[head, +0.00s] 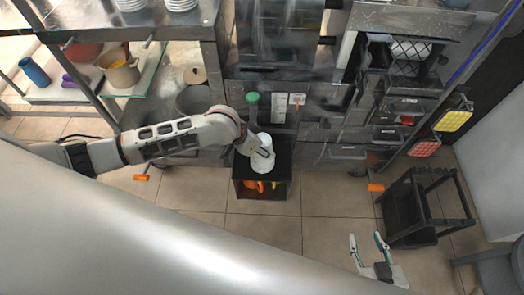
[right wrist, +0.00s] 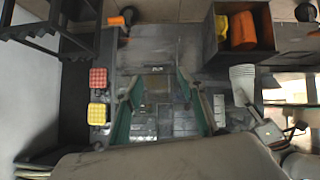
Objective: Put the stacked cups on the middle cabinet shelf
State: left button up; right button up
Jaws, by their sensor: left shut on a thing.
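The stacked white cups (head: 263,160) are in my left gripper (head: 258,147), which reaches in from the left and is shut on them. In the head view they overlap the black cart. In the right wrist view the stack (right wrist: 242,82) shows beside the dark cart, with my left gripper (right wrist: 268,130) at it. The cabinet at the upper left has a shelf (head: 146,80) holding a beige pot. My right gripper (head: 370,252) is open and empty above the floor; its spread fingers also show in the right wrist view (right wrist: 160,112).
A black cart (head: 240,172) with orange items inside stands under the cups. A green-topped bottle (head: 252,98) is behind it. The shelf also holds a blue cup (head: 34,72) and purple items (head: 74,82). A black stand (head: 405,205) is at right. Floor between is clear.

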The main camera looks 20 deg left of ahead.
pick_arm(q)
notch_tip(320, 180, down, 4)
jog(key=shift+s+r+b, duration=0.1)
jog(key=shift+r+b, duration=0.05)
jog(key=shift+b, duration=0.55)
jog(key=shift+r, duration=0.2)
jog(key=shift+f, duration=0.1)
jog(key=o, duration=1.5)
